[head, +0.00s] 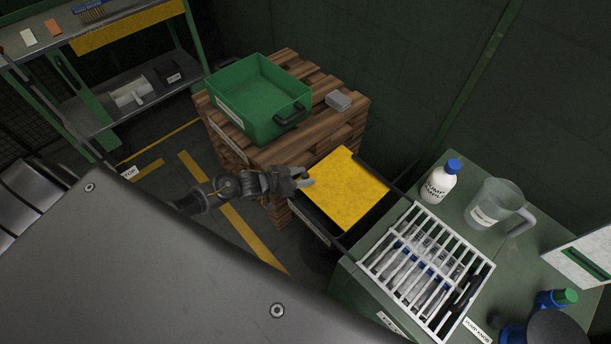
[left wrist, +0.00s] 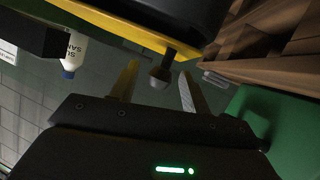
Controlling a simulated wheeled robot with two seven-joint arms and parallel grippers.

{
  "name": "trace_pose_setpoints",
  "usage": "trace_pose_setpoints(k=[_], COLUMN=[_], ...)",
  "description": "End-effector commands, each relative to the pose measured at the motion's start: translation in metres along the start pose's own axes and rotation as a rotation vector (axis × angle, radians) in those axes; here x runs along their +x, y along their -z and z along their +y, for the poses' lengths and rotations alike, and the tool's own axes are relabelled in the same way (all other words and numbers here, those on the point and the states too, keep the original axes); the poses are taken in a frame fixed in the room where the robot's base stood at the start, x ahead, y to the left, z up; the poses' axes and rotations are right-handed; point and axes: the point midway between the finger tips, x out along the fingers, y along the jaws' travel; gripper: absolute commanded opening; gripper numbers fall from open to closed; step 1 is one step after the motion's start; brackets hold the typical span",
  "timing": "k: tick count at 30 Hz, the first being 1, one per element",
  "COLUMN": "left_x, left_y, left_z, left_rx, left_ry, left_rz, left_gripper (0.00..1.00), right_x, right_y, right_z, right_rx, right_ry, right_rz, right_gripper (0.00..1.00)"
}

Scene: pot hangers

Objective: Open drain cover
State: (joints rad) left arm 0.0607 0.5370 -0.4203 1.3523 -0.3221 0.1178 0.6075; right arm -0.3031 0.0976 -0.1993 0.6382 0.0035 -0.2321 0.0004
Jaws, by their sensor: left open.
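A flat yellow panel (head: 345,187) lies over a dark bin or frame between the wooden crate and the green bench. I cannot tell for certain whether this panel is the drain cover. My left gripper (head: 303,178) is at the panel's left edge. In the left wrist view, the open fingers (left wrist: 159,78) stand either side of a small dark knob (left wrist: 160,78) on a short stem by the yellow edge (left wrist: 115,27). Whether they touch it I cannot tell. A white grate (head: 425,262) with a black handle covers bottles on the bench. My right gripper is not in view.
A green tray (head: 258,95) and a small grey block (head: 338,100) sit on the wooden crate (head: 330,132). A white bottle (head: 438,182) and a clear jug (head: 492,207) stand on the green bench (head: 455,224). Shelving stands at the upper left.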

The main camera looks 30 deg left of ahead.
Motion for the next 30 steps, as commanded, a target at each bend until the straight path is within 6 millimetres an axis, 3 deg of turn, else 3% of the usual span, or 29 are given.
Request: trace_pose_setpoints(k=[4,14,24,30], left_x=[0.0110,0.0129,0.0125,0.0126], left_y=[-0.0001,0.0001,-0.0001,0.0003], left_z=[0.0002,0.0000,-0.0002,-0.0014], left_rx=[0.000,0.001,0.000,0.000], left_ry=[0.000,0.000,0.001,0.003], left_rz=[0.000,0.000,0.000,0.001], left_gripper=[0.47,0.46,0.01,0.00], right_x=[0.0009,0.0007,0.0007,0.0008], right_y=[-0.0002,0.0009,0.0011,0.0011], right_z=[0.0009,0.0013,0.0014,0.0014], right_rx=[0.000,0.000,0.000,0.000], right_ry=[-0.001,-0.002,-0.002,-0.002], right_rz=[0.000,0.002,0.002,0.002], right_gripper=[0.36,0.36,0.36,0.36])
